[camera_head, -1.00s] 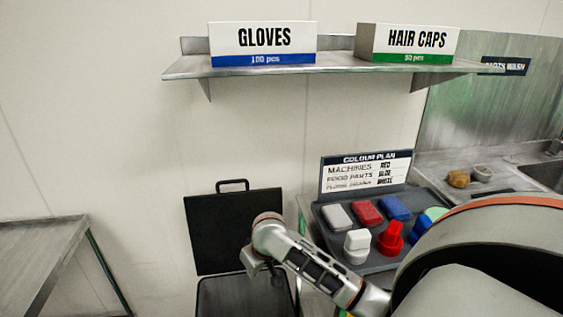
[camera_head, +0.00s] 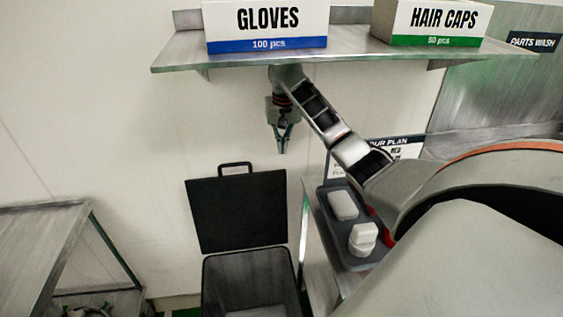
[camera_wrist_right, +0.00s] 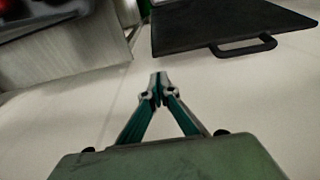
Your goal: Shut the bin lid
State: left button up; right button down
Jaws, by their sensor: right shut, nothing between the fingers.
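The bin lid (camera_head: 238,212) is a black panel standing up open at the back of the bin, with a loop handle (camera_head: 236,168) on its top edge. The bin (camera_head: 251,257) is dark and its mouth is open below the lid. My right gripper (camera_head: 282,150) is shut and empty, pointing down just above the lid's upper right corner, apart from it in the picture. In the right wrist view, the gripper (camera_wrist_right: 158,78) has its fingertips together, with the lid (camera_wrist_right: 230,22) and its handle (camera_wrist_right: 245,46) ahead to the right. My left gripper is not in view.
A wall shelf (camera_head: 330,58) with a gloves box (camera_head: 267,24) and a hair caps box (camera_head: 432,22) hangs close above my right wrist. A grey tray (camera_head: 352,247) with white items stands right of the bin. A metal table (camera_head: 45,250) stands left.

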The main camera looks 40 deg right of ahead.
jog(key=f, duration=0.5)
jog(key=w+f, duration=0.1)
jog(key=f, duration=0.1)
jog(key=shift+d+f, duration=0.3)
jog(key=shift+f, duration=0.1)
